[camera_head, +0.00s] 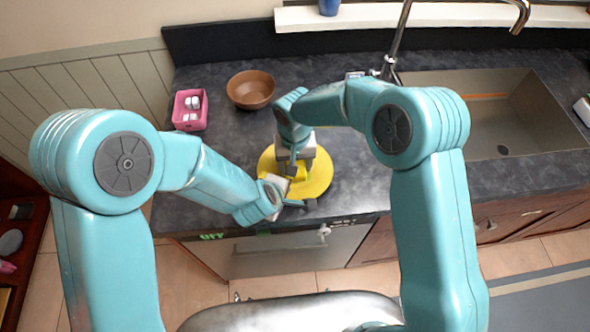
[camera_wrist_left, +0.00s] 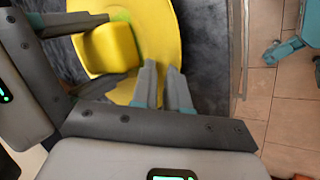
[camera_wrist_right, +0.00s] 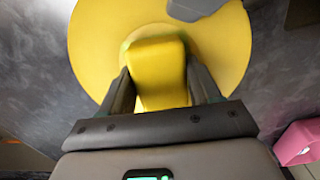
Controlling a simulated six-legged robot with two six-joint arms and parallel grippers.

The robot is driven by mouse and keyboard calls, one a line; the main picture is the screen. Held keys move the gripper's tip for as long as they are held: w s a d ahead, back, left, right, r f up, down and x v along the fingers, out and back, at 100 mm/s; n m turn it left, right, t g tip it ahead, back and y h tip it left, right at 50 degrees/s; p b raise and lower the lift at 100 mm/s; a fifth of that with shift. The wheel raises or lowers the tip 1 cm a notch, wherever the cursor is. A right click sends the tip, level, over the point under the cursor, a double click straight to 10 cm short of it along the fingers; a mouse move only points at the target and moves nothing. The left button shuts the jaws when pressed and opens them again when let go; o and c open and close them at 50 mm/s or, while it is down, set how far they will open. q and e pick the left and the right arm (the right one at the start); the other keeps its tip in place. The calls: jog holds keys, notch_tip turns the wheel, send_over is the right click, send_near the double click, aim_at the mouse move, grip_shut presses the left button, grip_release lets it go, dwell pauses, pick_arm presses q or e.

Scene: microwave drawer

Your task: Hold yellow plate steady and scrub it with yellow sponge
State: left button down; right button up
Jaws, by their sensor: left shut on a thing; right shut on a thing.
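The yellow plate (camera_head: 323,178) lies on the dark counter near its front edge. My left gripper (camera_wrist_left: 162,72) is shut on the plate's rim, on the counter-edge side. My right gripper (camera_wrist_right: 160,82) is shut on the yellow sponge (camera_wrist_right: 156,62), a block with one finger on each side. The sponge is over the middle of the plate (camera_wrist_right: 92,50) and seems to touch it, though its underside is hidden. In the left wrist view the sponge (camera_wrist_left: 110,45) and the right gripper's fingers show beside my left fingers. In the head view my grippers partly cover plate and sponge.
A brown bowl (camera_head: 251,90) and a pink container (camera_head: 189,110) with white items stand at the back left. The sink (camera_head: 500,115) with a faucet is at the right. A front panel with a handle (camera_head: 290,250) is below the counter edge. Counter right of the plate is clear.

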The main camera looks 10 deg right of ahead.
jog(key=shift+w, duration=0.35)
jog(key=shift+s, duration=0.85)
jog(key=shift+w, duration=0.9)
jog(key=shift+r, duration=0.15)
jog(key=shift+r, duration=2.9)
jog(key=d, duration=0.9)
